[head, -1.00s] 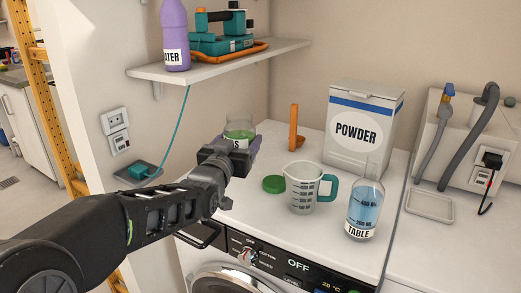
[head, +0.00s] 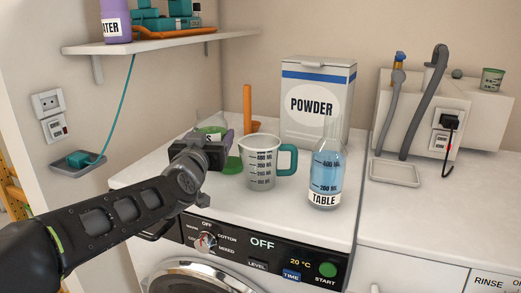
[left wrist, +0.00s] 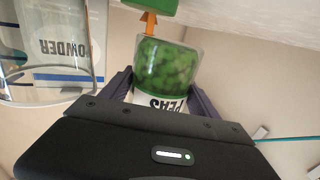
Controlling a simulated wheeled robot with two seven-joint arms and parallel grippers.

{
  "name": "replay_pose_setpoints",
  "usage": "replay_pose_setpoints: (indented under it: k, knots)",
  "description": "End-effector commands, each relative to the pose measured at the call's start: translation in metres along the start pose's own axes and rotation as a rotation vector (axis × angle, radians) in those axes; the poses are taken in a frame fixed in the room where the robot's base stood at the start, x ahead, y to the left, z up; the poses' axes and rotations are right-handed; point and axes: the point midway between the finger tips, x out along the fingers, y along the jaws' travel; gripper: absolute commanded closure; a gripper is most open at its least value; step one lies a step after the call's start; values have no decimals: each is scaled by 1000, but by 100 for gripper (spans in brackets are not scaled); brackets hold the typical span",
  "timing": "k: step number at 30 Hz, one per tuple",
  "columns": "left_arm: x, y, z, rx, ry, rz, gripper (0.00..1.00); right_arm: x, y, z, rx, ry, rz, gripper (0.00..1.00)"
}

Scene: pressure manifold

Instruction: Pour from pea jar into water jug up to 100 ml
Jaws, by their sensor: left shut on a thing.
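The pea jar (head: 211,132) is clear glass with green peas inside and a label partly reading PEAS; it also shows in the left wrist view (left wrist: 167,72). My left gripper (head: 212,148) is shut around the jar and holds it roughly upright, left of the jug. The water jug (head: 260,165) is a clear measuring jug with dark marks and a teal handle, upright on the white top; no contents can be made out. Its clear wall shows at left in the wrist view (left wrist: 45,85). A green lid (head: 233,166) lies just left of the jug. My right gripper is not in view.
A bottle of blue liquid labelled TABLE (head: 326,178) stands right of the jug. A POWDER box (head: 318,108) and an orange upright piece (head: 247,108) stand behind. A shelf (head: 150,44) hangs at upper left. The front right of the top (head: 310,222) is clear.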

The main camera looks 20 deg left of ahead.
Motion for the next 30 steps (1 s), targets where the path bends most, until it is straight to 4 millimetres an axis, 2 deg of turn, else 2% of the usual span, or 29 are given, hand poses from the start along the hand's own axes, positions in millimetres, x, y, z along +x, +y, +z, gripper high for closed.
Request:
replay_pose_setpoints:
  k: [11,22,24,30]
  knots:
    - [0,1,-3,24,11,0,99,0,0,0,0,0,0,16]
    - [-2,7,-6,176,52,-1,99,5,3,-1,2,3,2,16]
    - [-3,9,-20,210,62,0,99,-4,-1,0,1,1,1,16]
    - [-4,13,-38,306,87,-1,99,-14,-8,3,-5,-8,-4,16]
